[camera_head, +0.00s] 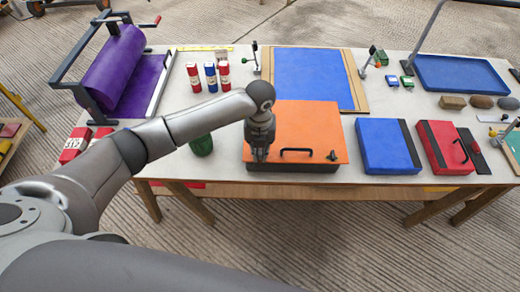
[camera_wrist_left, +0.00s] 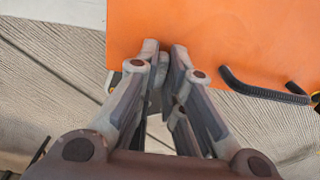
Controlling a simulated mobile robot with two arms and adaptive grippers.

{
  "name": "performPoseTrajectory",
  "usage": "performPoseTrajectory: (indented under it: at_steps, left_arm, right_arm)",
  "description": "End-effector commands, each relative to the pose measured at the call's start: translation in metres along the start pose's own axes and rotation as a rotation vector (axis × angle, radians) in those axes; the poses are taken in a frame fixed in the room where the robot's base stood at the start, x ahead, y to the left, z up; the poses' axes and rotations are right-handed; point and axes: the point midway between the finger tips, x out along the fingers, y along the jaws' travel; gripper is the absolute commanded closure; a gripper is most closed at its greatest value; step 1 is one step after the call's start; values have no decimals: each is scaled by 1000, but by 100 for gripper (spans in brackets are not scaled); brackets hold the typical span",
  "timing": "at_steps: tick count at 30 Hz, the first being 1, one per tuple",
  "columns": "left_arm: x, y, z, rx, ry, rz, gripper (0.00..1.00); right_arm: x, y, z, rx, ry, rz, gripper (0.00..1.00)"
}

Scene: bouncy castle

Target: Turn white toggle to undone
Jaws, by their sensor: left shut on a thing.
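An orange case (camera_head: 308,120) lies on the near edge of the table, with a black handle (camera_head: 297,150) at its front. A small dark toggle (camera_head: 332,155) sits right of the handle. My left gripper (camera_head: 260,154) points down at the front left corner of the case, left of the handle. In the left wrist view its fingers (camera_wrist_left: 163,80) are nearly together at the edge of the orange lid (camera_wrist_left: 210,30). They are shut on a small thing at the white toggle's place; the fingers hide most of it. My right gripper is not in view.
A blue case (camera_head: 385,146) and a red case (camera_head: 440,145) lie to the right. A dark green round thing (camera_head: 202,145) stands left of the orange case, near my left arm. Red and blue cans (camera_head: 211,77) stand behind. Open floor lies before the table.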

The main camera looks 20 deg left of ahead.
Motion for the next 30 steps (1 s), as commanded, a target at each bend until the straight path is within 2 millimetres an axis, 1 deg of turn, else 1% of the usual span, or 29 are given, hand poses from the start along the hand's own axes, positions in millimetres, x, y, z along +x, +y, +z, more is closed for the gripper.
performPoseTrajectory:
  at_steps: [8,14,20,30]
  left_arm:
    - [1,0,1,21,-1,1,100]
    - [3,0,1,108,-1,1,100]
    - [4,0,2,263,-3,1,100]
    - [5,0,1,586,-3,2,100]
  right_arm:
    - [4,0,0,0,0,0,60]
    - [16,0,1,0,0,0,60]
    - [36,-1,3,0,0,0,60]
    - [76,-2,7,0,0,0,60]
